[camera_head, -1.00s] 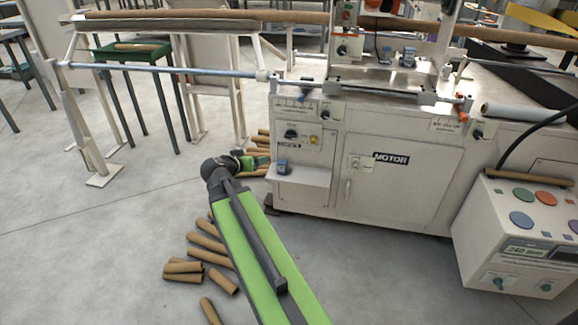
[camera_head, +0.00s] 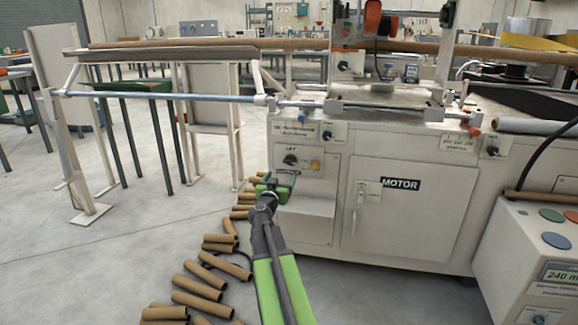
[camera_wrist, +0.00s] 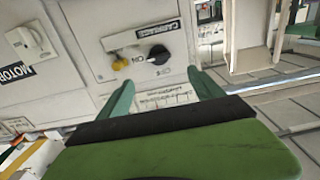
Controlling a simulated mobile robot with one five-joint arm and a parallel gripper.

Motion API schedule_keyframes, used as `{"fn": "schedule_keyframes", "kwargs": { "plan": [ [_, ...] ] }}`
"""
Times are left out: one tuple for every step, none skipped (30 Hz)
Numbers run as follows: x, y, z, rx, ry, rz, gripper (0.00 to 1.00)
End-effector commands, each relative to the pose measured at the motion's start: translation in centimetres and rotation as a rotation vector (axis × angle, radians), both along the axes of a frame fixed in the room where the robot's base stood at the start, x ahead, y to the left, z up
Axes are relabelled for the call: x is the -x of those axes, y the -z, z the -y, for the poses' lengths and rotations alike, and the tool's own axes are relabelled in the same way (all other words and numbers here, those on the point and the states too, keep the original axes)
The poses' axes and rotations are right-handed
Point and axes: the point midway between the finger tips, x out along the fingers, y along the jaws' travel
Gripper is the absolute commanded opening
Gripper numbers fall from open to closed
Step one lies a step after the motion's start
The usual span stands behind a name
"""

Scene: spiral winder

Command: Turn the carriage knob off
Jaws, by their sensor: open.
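The black carriage knob (camera_head: 291,160) is on the left panel of the white machine cabinet, with a yellow button (camera_head: 315,165) to its right. In the wrist view the panel is upside down: the knob (camera_wrist: 157,54) has ON and OFF marks beside it, near a CARRIAGE label (camera_wrist: 145,33). I cannot tell which mark the knob points to. My gripper (camera_head: 278,186) is in front of the cabinet, just below the knob in the head view. In the wrist view the two green fingers of my gripper (camera_wrist: 166,86) are apart and empty. The knob lies beyond the gap, not touched.
A white door marked MOTOR (camera_head: 410,215) is right of the panel. A shelf box (camera_head: 305,222) juts out below the panel. Several cardboard tubes (camera_head: 198,287) lie on the floor left of my arm. A control box (camera_head: 535,250) stands at the right.

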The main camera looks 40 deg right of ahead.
Motion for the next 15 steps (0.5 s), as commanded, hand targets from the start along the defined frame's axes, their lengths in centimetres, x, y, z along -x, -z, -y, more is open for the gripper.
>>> {"fn": "schedule_keyframes", "kwargs": {
  "plan": [
    [-1.1,0.0,1.6,0.0,0.003,0.0,0.76],
    [-1.5,0.0,2.2,0.0,0.003,0.0,0.76],
    [-2.0,0.0,3.0,0.0,0.002,0.0,0.76],
    [-2.5,0.0,3.7,0.0,0.002,0.0,0.76],
    [-2.9,0.0,4.3,0.0,0.001,0.0,0.76],
    [-3.4,0.0,5.2,0.0,0.002,0.0,0.76],
    [-3.7,0.0,5.8,0.0,0.003,0.0,0.76],
    [-4.1,0.0,6.4,0.0,0.003,0.0,0.76],
    [-4.6,0.0,7.2,0.0,0.002,0.0,0.76],
    [-5.0,0.0,7.7,0.0,0.001,0.0,0.76],
    [-5.3,0.0,8.1,0.0,0.001,0.0,0.76],
    [-5.6,0.0,8.7,-0.001,0.001,-0.001,0.76],
    [-5.8,0.0,9.1,-0.001,0.001,-0.001,0.76],
    [-6.0,0.0,9.5,-0.001,0.001,-0.001,0.76],
    [-6.2,0.0,9.8,-0.001,0.001,-0.001,0.76]
  ]
}}
